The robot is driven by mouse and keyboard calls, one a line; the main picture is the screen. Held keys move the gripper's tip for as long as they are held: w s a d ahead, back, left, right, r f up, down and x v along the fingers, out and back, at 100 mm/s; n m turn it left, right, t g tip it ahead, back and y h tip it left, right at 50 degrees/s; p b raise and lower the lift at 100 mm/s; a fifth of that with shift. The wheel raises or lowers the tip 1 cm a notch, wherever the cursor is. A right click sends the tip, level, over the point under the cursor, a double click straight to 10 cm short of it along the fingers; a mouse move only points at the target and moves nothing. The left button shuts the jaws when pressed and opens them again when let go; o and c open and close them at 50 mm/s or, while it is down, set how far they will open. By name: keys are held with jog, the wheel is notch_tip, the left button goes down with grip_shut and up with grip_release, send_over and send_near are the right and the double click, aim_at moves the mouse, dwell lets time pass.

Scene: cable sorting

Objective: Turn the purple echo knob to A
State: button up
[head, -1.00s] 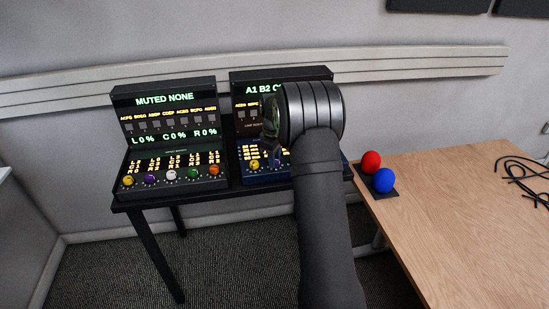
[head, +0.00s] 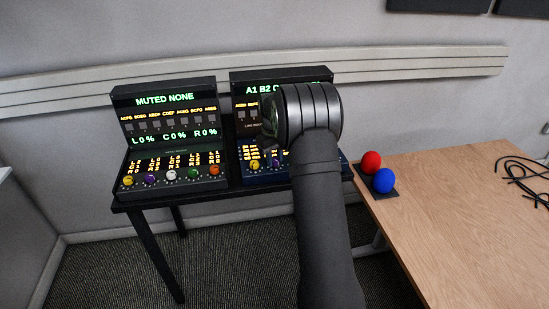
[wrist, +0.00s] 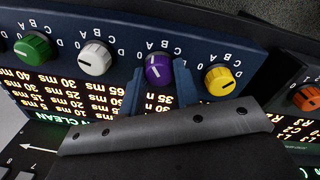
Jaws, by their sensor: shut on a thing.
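The purple knob (wrist: 158,68) is on the blue panel of the right-hand console (head: 250,178), between a white knob (wrist: 94,58) and a yellow knob (wrist: 219,80). In the wrist view my gripper (wrist: 159,80) has one blue finger on each side of the purple knob and is shut on it.
A second console (head: 168,112) stands at the left on the same black table, with several coloured knobs, including another purple one (head: 150,179). A red ball (head: 371,162) and a blue ball (head: 384,181) are on the wooden table (head: 450,215) at the right.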

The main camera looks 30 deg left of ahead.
jog(key=o, duration=1)
jog(key=r, duration=1.1)
jog(key=s+r, duration=0.1)
jog(key=r, duration=0.5)
jog(key=shift+a+r, duration=0.15)
jog(key=shift+r, duration=0.1)
jog(key=shift+f, duration=0.1)
jog(key=f, duration=1.1)
jog(key=w+f, duration=0.1)
jog(key=f, duration=0.5)
jog(key=shift+f, duration=0.15)
